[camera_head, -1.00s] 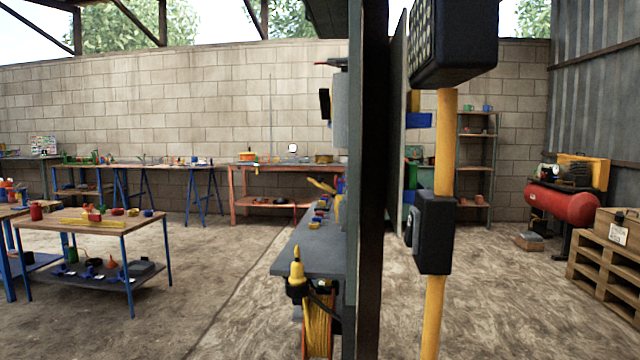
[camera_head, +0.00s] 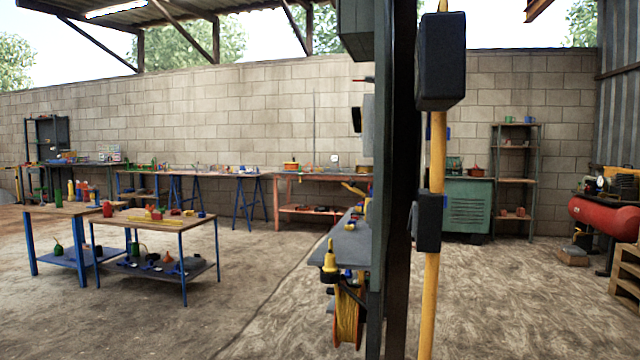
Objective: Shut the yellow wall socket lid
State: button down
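I cannot make out a yellow wall socket or its lid for sure. A dark upright panel edge (camera_head: 401,180), seen nearly edge-on, stands right of centre. A yellow pipe (camera_head: 432,290) runs up beside it, with a large black box (camera_head: 441,60) high up and a smaller black box (camera_head: 428,220) lower down. Whether either box is a socket, I cannot tell. A yellow cone-shaped fitting (camera_head: 330,258) sits by the grey bench left of the panel. My gripper is not in view.
A yellow cable reel (camera_head: 347,315) hangs under the grey bench (camera_head: 350,245). Work tables (camera_head: 182,225) stand at the left. A green cabinet (camera_head: 468,207), shelves (camera_head: 515,165) and a red tank (camera_head: 605,215) stand at the right. Floor is open on both sides of the panel.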

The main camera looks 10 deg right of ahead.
aim_at(351, 187)
jog(key=u, duration=0.15)
jog(key=k, duration=0.6)
jog(key=u, duration=1.25)
jog(key=i, duration=1.55)
jog(key=z, duration=0.55)
jog(key=i, duration=0.85)
jog(key=z, duration=0.9)
